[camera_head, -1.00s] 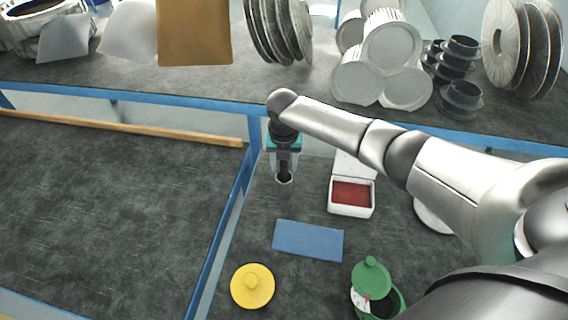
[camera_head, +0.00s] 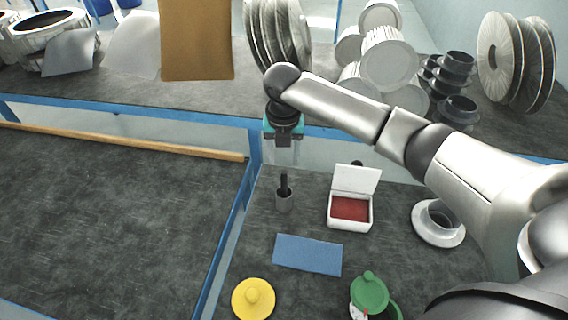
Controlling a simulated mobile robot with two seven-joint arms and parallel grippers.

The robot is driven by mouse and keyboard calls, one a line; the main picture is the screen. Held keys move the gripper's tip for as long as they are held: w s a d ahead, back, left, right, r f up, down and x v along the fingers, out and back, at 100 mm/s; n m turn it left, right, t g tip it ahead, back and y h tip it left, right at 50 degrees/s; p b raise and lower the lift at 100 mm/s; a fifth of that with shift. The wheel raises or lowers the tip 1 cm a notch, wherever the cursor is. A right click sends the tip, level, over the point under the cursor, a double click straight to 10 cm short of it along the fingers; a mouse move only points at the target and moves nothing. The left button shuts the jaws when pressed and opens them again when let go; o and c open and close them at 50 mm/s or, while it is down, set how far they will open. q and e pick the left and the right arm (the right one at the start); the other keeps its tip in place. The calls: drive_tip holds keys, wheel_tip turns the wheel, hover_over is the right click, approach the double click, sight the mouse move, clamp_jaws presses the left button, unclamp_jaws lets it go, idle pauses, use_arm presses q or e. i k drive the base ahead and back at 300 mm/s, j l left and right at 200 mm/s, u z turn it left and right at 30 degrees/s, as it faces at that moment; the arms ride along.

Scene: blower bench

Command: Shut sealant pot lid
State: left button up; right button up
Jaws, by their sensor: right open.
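My right gripper (camera_head: 283,158) is open and empty, pointing down at the back of the bench, well away from the pot. Below it stands a small grey cup (camera_head: 284,203) with a dark-handled tool (camera_head: 284,183) upright in it, apart from the fingers. My left gripper is not in view.
A white box (camera_head: 349,225) with red contents has its lid up. A blue cloth (camera_head: 307,255), a yellow knobbed lid (camera_head: 253,299) and a grey flanged ring (camera_head: 438,222) lie nearby. The shelf behind holds white rolls (camera_head: 389,65) and spools (camera_head: 515,62).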

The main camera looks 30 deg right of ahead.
sight(353, 176)
drive_tip(key=z, duration=1.5)
